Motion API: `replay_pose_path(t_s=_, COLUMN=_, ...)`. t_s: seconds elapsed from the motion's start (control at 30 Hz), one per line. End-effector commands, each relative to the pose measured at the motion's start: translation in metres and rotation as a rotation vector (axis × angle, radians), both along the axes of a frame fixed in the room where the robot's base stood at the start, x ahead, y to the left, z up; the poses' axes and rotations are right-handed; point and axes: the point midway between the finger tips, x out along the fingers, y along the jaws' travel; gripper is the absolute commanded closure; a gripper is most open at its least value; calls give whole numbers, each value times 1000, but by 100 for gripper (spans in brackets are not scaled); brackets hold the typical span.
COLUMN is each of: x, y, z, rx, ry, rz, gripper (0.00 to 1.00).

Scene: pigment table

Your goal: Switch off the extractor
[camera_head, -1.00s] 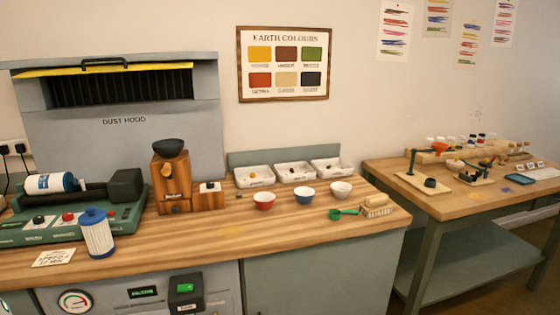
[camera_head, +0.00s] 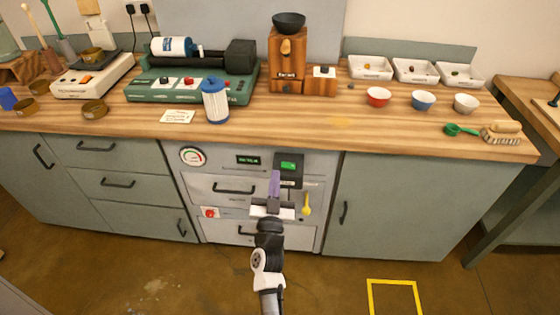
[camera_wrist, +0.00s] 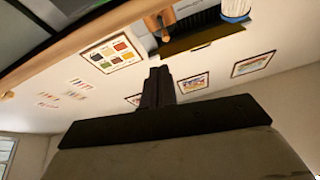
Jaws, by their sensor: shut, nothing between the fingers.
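The extractor's grey control panel (camera_head: 215,164) is set in the bench front, with a round gauge (camera_head: 192,156) and a small green display (camera_head: 247,160). At its right a black switch box (camera_head: 287,180) carries a lit green switch (camera_head: 289,166). My gripper (camera_head: 275,174) is in front of the panel, pointing up, just left of and partly over the switch box. Its purple-looking fingers are together and empty; whether they touch the box I cannot tell. In the wrist view my shut fingers (camera_wrist: 158,75) point toward the wall, and the switch is not seen there.
Below the panel are drawers, a red knob (camera_head: 209,212) and a yellow handle (camera_head: 306,204). The bench top (camera_head: 330,122) overhangs above, bearing a green machine (camera_head: 135,90), a filter cartridge (camera_head: 215,105) and a wooden grinder (camera_head: 288,60). The floor in front is clear, with a yellow outline (camera_head: 394,283).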

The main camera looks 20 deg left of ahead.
Motion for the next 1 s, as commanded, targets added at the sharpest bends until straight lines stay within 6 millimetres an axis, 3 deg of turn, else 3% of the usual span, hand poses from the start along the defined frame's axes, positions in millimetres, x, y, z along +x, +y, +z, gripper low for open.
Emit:
replay_pose_path(t_s=0.07, x=0, y=-15, z=-27, rx=-17, ry=53, rz=-36, gripper=100)
replay_pose_path(t_s=0.17, x=2, y=-22, z=-39, rx=-25, ry=75, rz=-54, gripper=100)
replay_pose_path(t_s=0.37, x=22, y=-17, z=-29, rx=-25, ry=74, rz=-55, gripper=100)
replay_pose_path(t_s=0.77, x=94, y=1, z=-4, rx=-25, ry=73, rz=-53, gripper=100)
replay_pose_path(t_s=0.83, x=92, y=2, z=-24, rx=-27, ry=79, rz=-53, gripper=100)
replay_pose_path(t_s=1.0, x=91, y=4, z=-41, rx=-25, ry=76, rz=-54, gripper=100)
